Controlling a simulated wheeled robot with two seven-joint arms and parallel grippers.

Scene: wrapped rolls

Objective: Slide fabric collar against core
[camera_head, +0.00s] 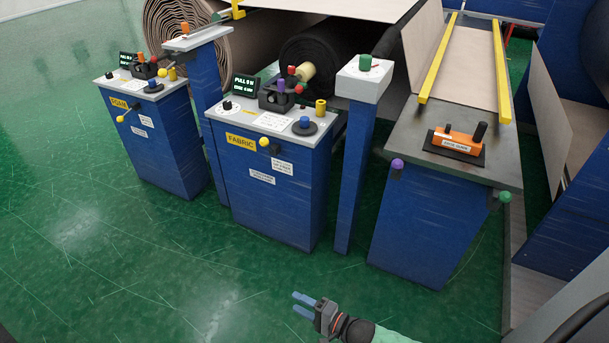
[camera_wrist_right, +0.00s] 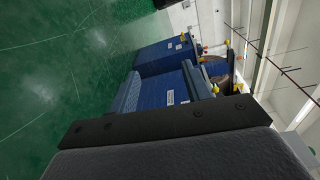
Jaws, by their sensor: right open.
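The FABRIC console (camera_head: 265,165) is a blue cabinet with a white top. Behind it lies a black fabric roll (camera_head: 325,50), with a pale yellow cylindrical piece (camera_head: 306,71) at its near end. I cannot tell whether this is the collar or the core, or whether any gap separates them. A yellow cylinder (camera_head: 321,107) stands on the console's right side. My right gripper (camera_head: 302,304) is open and empty, low over the green floor in front of the consoles and well apart from them. My left gripper is out of view.
A blue post with a white top (camera_head: 363,78) stands right of the FABRIC console. Farther right is a grey bench with an orange tool (camera_head: 457,142). The green floor (camera_head: 130,260) in front is clear.

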